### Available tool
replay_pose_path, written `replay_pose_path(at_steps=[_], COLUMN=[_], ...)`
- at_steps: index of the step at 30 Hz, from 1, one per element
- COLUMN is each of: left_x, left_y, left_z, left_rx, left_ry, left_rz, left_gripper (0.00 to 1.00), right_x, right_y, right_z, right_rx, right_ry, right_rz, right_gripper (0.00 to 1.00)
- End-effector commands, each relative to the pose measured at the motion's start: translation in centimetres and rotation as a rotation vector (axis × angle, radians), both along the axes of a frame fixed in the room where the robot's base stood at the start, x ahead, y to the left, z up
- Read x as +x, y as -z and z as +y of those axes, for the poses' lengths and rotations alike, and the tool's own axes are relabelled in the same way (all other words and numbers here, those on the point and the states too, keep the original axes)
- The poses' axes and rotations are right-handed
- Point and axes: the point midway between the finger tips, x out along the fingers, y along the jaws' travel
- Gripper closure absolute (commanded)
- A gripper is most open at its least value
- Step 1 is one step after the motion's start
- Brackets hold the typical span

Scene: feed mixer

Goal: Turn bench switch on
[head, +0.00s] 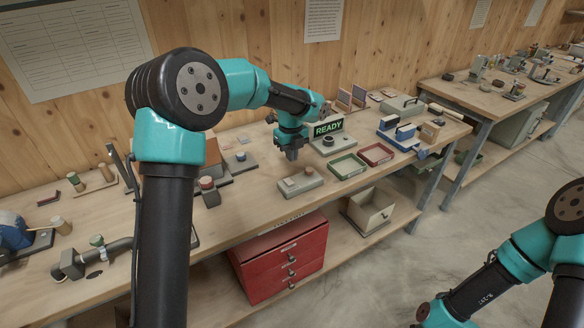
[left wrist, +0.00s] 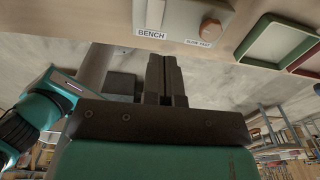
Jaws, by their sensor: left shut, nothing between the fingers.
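A small grey control box (head: 300,182) stands near the front edge of the bench, with a pale switch plate and a round knob (head: 309,170) on top. In the left wrist view its panel carries a BENCH label (left wrist: 152,34), a pale switch part (left wrist: 154,12) partly cut off by the top edge, and an orange-brown knob (left wrist: 210,30) marked SLOW FAST. I cannot tell the switch's position. My left gripper (head: 291,154) is shut and empty above and behind the box, apart from it; its fingers (left wrist: 165,75) show together in the left wrist view. My right gripper is out of view.
A lit green READY display (head: 328,128) stands behind, with a green tray (head: 347,166) and a red tray (head: 376,154) right of the box. A red drawer cabinet (head: 284,258) sits below. Parts on blocks (head: 206,184) stand to the left.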

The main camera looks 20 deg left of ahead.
Motion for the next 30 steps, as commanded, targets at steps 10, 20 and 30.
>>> replay_pose_path(at_steps=[10, 20, 30], left_x=[0.1, 0.1, -0.3], left_y=[-4.7, -5.0, -5.2], left_z=[0.1, 0.1, 1.1], left_rx=[-0.001, -0.001, -0.077], left_ry=[0.000, 0.000, -0.001], left_rz=[-0.001, -0.001, 0.064], left_gripper=[1.00, 1.00, 1.00], right_x=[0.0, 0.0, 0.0], right_y=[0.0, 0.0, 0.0], right_z=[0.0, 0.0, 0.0], right_rx=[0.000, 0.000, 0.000], right_ry=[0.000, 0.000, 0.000], right_rz=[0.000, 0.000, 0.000], right_gripper=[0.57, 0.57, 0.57])
